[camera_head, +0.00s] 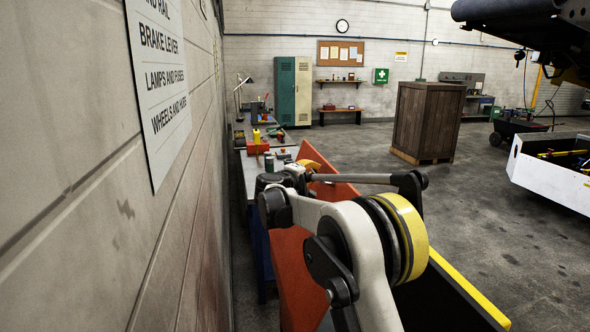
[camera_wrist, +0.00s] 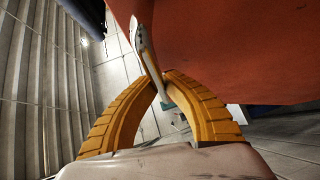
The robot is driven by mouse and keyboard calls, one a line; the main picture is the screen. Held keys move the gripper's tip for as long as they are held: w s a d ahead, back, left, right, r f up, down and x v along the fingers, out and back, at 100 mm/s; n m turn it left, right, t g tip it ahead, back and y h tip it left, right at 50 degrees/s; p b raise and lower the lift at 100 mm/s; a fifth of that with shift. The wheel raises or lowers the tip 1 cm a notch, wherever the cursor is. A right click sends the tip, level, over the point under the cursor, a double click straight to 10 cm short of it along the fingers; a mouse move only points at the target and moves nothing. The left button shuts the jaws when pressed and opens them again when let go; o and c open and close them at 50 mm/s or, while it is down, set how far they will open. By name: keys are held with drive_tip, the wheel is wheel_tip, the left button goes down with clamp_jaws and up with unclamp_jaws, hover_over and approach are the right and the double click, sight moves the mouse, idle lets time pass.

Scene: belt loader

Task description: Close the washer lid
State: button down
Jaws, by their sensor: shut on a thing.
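The washer lid (camera_head: 292,275) is a large orange-red panel, raised and tilted beside the wall in the head view. It fills the upper right of the wrist view (camera_wrist: 230,50). A slim pale handle (camera_wrist: 143,42) stands along its edge there. My gripper (camera_wrist: 160,85), with ribbed yellow-orange fingers, is shut on this handle near its lower end. In the head view my arm hides much of the lid and most of the grip. The washer's dark body with a yellow rim (camera_head: 468,288) shows at the lower right; its inside is mostly hidden.
A workbench (camera_head: 250,165) with tools and small containers runs along the left wall behind the lid. A brown wooden crate (camera_head: 427,120) stands on the floor beyond. A white-sided vehicle (camera_head: 545,170) is at right. The floor between is clear.

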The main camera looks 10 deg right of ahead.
drive_tip(key=d+f+m+y+b, duration=0.1)
drive_tip(key=d+f, duration=0.3)
drive_tip(key=d, duration=0.5)
drive_tip(key=d+f+m+g+y, duration=0.1)
drive_tip(key=d+f, duration=0.4)
drive_tip(key=d, duration=0.3)
drive_tip(key=shift+d+b, duration=0.35)
drive_tip(key=shift+d, duration=0.05)
drive_tip(key=c, duration=1.5)
unclamp_jaws()
drive_tip(key=shift+o, duration=0.2)
drive_tip(key=shift+a, duration=0.1)
drive_tip(key=v, duration=1.1)
drive_tip(key=shift+s+r, duration=0.3)
drive_tip(key=shift+r, duration=0.05)
drive_tip(key=shift+a, duration=0.1)
